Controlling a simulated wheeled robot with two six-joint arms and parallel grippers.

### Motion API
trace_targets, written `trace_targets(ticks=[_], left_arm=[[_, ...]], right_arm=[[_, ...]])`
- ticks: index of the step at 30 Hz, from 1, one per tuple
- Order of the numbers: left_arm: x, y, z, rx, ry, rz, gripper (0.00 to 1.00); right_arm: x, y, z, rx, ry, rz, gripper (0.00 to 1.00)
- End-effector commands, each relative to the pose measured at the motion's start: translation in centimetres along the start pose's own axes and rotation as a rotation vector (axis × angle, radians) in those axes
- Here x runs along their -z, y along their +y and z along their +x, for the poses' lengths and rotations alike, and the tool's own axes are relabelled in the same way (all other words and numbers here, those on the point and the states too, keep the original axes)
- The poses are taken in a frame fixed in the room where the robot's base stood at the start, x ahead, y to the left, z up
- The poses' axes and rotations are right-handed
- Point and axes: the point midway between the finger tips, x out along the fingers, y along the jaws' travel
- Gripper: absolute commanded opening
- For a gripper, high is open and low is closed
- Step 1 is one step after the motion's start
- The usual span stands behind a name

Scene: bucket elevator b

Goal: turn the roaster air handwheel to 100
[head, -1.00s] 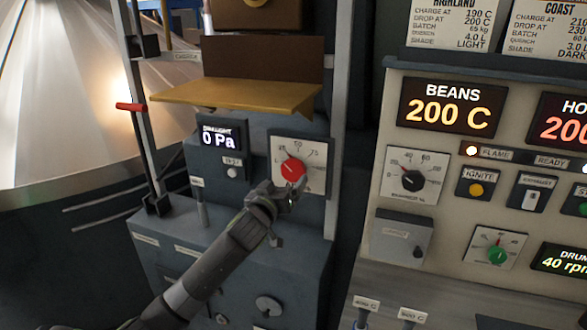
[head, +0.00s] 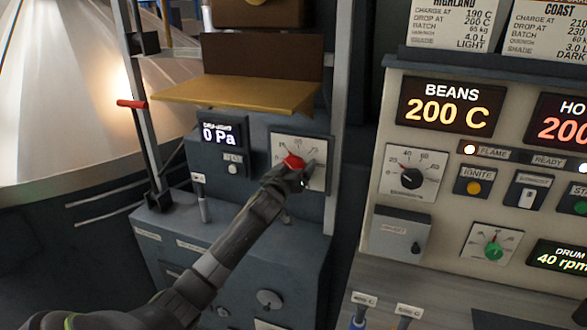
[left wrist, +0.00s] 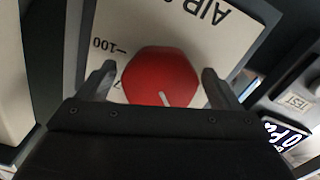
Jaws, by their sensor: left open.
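The red air handwheel (head: 293,160) sits on a white dial plate (head: 314,150) on the grey cabinet. In the left wrist view the red handwheel (left wrist: 160,78) shows a white pointer line, and the plate carries the mark 100 and part of the word AIR. My left gripper (head: 297,172) is in front of the handwheel and hides its lower part. In the left wrist view its open fingers (left wrist: 158,85) stand one on each side of the handwheel, with small gaps showing. My right gripper is not in view.
A draught display (head: 219,134) reading 0 Pa is left of the dial. A yellow-brown shelf (head: 235,94) juts out above it. A red-tipped lever (head: 131,104) stands at the left. The roaster control panel (head: 455,150) with knobs and displays is at the right.

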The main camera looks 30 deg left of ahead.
Motion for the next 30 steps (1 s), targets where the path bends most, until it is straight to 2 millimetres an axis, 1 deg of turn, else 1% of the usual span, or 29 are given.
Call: trace_targets(ticks=[1,9,11,20,26,30], left_arm=[[0.0,0.0,0.0,0.000,0.000,0.000,0.84],[0.0,0.0,0.0,0.000,0.000,0.000,0.48],[0.0,0.0,0.0,0.000,0.000,0.000,0.42],[0.0,0.0,0.0,0.000,-0.001,0.039,0.42],[0.1,0.0,0.0,0.001,-0.002,0.146,0.42],[0.1,0.0,0.0,0.001,-0.003,0.261,0.42]], right_arm=[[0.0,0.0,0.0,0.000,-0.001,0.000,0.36],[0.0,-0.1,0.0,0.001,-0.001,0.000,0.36],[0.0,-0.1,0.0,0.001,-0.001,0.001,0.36],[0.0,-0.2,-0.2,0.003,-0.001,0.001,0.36],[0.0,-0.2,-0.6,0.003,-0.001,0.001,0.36],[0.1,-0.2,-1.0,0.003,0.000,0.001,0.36]])
